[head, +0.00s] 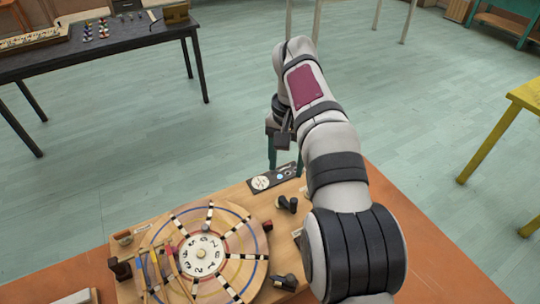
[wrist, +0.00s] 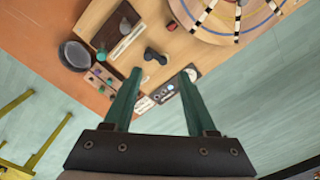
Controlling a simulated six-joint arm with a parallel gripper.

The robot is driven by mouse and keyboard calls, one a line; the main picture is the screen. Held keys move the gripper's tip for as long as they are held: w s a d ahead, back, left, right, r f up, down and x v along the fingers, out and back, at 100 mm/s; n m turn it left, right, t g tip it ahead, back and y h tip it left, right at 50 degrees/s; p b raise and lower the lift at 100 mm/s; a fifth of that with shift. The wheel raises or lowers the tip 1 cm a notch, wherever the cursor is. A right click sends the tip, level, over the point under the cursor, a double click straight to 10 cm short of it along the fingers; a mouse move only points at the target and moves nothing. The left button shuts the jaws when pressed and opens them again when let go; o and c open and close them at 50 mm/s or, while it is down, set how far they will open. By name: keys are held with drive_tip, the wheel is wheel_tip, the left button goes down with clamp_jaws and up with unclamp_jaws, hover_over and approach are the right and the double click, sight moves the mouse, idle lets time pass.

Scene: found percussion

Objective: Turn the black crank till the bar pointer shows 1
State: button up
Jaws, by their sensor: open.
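A black crank-like piece (head: 287,203) stands on the wooden board beside the striped round disc (head: 235,222). It also shows in the wrist view (wrist: 155,56), just beyond my fingertips. A white number dial (head: 201,255) sits at the disc's middle; I cannot make out a bar pointer or its reading. Another black knobbed piece (head: 285,282) is nearer, right of the disc; I cannot tell for sure which piece is the crank. My gripper (head: 284,162) is open above the board's far edge. Its two green fingers (wrist: 160,72) hold nothing and are apart from the black piece.
A small panel with round dials (head: 272,178) lies at the board's far edge, near my fingers. A dark round dish (wrist: 76,55) and a brown block (wrist: 118,25) show in the wrist view. A black table (head: 100,48) stands far left. Open floor lies beyond the orange table.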

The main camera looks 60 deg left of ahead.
drive_tip(key=n, duration=0.1)
approach(288, 201)
drive_tip(key=s+f, duration=0.1)
drive_tip(key=f, duration=0.1)
drive_tip(key=s+d+f, duration=0.1)
drive_tip(key=f, duration=0.1)
drive_tip(key=s+d+f, duration=0.1)
drive_tip(key=f, duration=0.1)
drive_tip(key=shift+s+d+f, duration=0.2)
drive_tip(key=shift+s+d, duration=0.05)
drive_tip(key=shift+s, duration=0.05)
drive_tip(key=m, duration=0.1)
drive_tip(key=s+a+m, duration=0.1)
drive_tip(key=m, duration=0.2)
drive_tip(key=shift+s+a+f+m, duration=0.1)
drive_tip(key=shift+s+a+m, duration=0.1)
drive_tip(key=shift+s+m, duration=0.1)
drive_tip(key=m, duration=0.1)
drive_tip(key=a+m, duration=0.1)
drive_tip(key=m, duration=0.2)
drive_tip(key=shift+s+a+r, duration=0.3)
drive_tip(key=shift+s+r, duration=0.05)
drive_tip(key=shift+s, duration=0.05)
wheel_tip(288, 201, up, 15)
drive_tip(key=shift+w+d+m, duration=0.9)
drive_tip(key=shift+w+d, duration=0.7)
drive_tip(key=shift+w, duration=0.3)
wheel_tip(288, 201, down, 16)
drive_tip(key=shift+r, duration=0.2)
drive_tip(key=shift+c, duration=0.2)
